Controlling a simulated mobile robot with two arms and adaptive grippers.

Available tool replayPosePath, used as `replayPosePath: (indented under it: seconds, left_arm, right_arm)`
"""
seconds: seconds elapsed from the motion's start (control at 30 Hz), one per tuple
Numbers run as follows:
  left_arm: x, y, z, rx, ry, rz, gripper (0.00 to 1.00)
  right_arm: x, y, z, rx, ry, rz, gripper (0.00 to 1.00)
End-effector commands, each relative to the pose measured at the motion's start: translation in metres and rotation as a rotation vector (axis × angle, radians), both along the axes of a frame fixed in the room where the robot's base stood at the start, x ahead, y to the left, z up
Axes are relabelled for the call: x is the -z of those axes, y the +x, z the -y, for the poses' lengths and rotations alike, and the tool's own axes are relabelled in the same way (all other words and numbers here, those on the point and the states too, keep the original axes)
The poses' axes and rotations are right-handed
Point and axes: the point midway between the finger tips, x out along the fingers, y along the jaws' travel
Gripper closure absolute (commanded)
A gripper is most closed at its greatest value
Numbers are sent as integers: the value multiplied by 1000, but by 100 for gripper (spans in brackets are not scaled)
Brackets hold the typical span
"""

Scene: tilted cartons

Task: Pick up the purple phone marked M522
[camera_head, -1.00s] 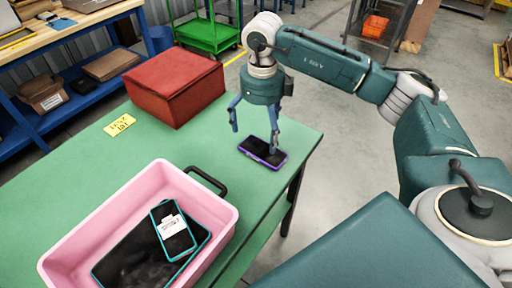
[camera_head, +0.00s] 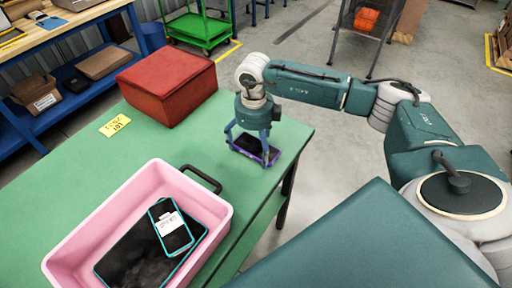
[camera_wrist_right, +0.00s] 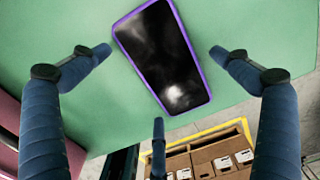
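The purple phone (camera_head: 254,150), dark-screened with a purple edge, lies near the right edge of the green table (camera_head: 75,185). It also shows in the right wrist view (camera_wrist_right: 163,55), tilted, with a glare spot on its screen; no M522 mark can be read. My right gripper (camera_head: 248,150) is over the phone, pointing down. In the right wrist view its fingers (camera_wrist_right: 160,52) are spread, with one on each side of the phone and a third below it. I see no finger closed on it. My left gripper is in neither view.
A pink bin (camera_head: 218,218) at the front holds a teal-edged phone (camera_head: 170,228) with a white label, lying on a larger dark device (camera_head: 130,255). A red box (camera_head: 168,85) stands behind. A yellow note (camera_head: 115,125) lies on clear table between them.

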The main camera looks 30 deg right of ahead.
Motion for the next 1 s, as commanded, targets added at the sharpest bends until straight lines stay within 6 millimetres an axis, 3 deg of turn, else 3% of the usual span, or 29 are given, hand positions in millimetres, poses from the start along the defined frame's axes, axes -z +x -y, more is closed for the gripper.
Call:
replayPosePath:
  seconds: [0.03,0.23,0.67,0.87,1.0]
  left_arm:
    - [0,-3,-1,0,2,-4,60]
    - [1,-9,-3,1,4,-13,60]
    - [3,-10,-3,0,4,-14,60]
    - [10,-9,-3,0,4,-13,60]
    - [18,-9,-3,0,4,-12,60]
  right_arm:
    - [0,0,0,0,0,0,14]
    - [0,0,0,0,0,0,53]
    - [-10,1,0,2,1,3,54]
    - [-40,2,0,0,1,6,54]
    - [-77,3,0,0,1,9,54]
